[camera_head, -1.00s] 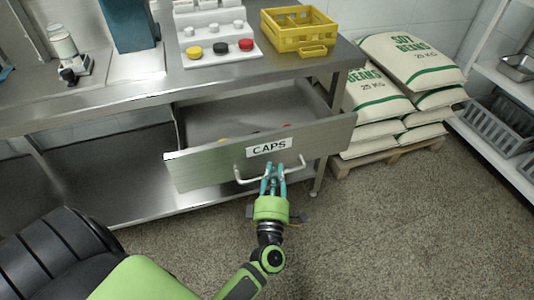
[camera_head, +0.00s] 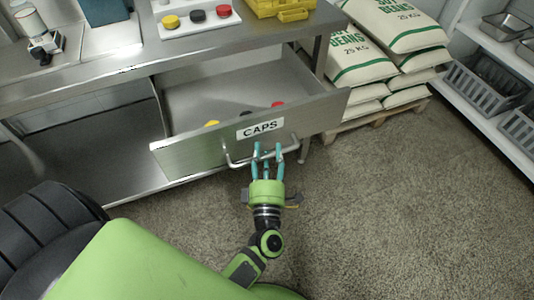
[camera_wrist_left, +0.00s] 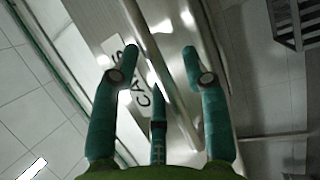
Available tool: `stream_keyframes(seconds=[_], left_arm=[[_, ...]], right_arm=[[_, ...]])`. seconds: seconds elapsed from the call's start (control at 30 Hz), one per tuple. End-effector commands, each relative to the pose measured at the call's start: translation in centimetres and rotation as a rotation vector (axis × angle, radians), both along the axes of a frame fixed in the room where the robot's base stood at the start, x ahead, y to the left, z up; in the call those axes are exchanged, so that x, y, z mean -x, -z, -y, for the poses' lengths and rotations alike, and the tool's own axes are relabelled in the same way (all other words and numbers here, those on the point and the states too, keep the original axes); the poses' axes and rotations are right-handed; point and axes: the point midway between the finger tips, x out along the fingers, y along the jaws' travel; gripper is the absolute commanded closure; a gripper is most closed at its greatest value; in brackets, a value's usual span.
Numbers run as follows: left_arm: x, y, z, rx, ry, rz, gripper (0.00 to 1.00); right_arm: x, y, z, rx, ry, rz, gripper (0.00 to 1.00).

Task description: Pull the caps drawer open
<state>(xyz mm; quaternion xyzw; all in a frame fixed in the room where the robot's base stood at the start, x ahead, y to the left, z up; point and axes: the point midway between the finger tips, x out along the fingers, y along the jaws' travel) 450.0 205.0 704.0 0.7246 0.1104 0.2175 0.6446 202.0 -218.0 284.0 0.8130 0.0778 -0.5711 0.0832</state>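The caps drawer (camera_head: 190,153) is a steel drawer with a white CAPS label (camera_head: 260,129), standing pulled out under the bench. Its bar handle (camera_head: 238,162) crosses the front below the label. My left gripper (camera_head: 268,150) is at the handle with its teal fingers spread. In the left wrist view the gripper (camera_wrist_left: 160,58) has fingers apart on both sides of the handle bar (camera_wrist_left: 160,75); I cannot tell whether they touch it. A yellow cap (camera_head: 212,124), a black cap and a red cap (camera_head: 278,104) show partly inside the drawer. My right gripper is out of view.
The steel bench (camera_head: 110,75) carries a white tray (camera_head: 190,28) with yellow, black and red caps, and a yellow crate (camera_head: 282,10). Soy bean sacks (camera_head: 380,60) lie on a pallet at the right, beside shelving (camera_head: 470,45). The floor in front is clear.

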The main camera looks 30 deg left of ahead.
Motion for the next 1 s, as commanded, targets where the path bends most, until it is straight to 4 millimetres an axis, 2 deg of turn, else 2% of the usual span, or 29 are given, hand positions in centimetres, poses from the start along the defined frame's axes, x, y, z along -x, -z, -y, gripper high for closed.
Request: stream_keyframes(seconds=[0.23, 0.33, 0.8, 1.0], left_arm=[[0.1, 0.0, 0.0, 0.001, -0.001, 0.001, 0.54], [0.7, 0.2, 0.3, 0.0, 0.0, -0.001, 0.54], [8.7, 1.8, 4.4, 0.001, 0.001, -0.004, 0.54], [10.4, 2.1, 5.2, 0.001, -0.001, 0.0, 0.54]], right_arm=[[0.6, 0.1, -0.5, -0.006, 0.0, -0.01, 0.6], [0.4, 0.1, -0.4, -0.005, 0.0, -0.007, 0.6], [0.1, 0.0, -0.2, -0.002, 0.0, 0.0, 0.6], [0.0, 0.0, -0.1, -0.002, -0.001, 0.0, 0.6]])
